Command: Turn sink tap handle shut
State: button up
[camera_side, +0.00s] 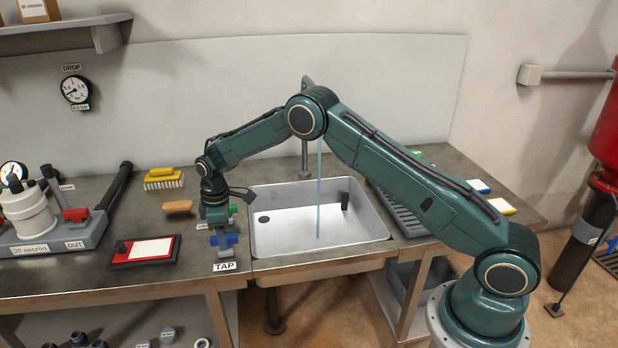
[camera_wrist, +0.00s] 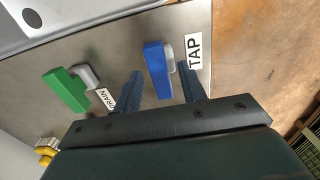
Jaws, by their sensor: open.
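The blue tap handle (camera_side: 229,240) is mounted on the counter left of the sink, behind the TAP label (camera_side: 224,267). In the wrist view the blue handle (camera_wrist: 154,69) lies between the two fingers of my gripper (camera_wrist: 160,72), with a gap on both sides. My gripper (camera_side: 216,224) is open, pointing down over the handle. A grey piece sits beside the handle. The sink faucet (camera_side: 305,160) is partly hidden by my arm. A blue water stream (camera_side: 319,200) falls into the sink basin (camera_side: 283,232).
The counter's front edge is near.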

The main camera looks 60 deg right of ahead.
grip_shut()
jog(key=shift+m, duration=0.4)
jog(key=m, duration=1.2)
jog(key=shift+m, duration=0.3)
jog(key=m, duration=0.4)
jog(key=shift+m, duration=0.3)
jog(key=shift+r, duration=0.1)
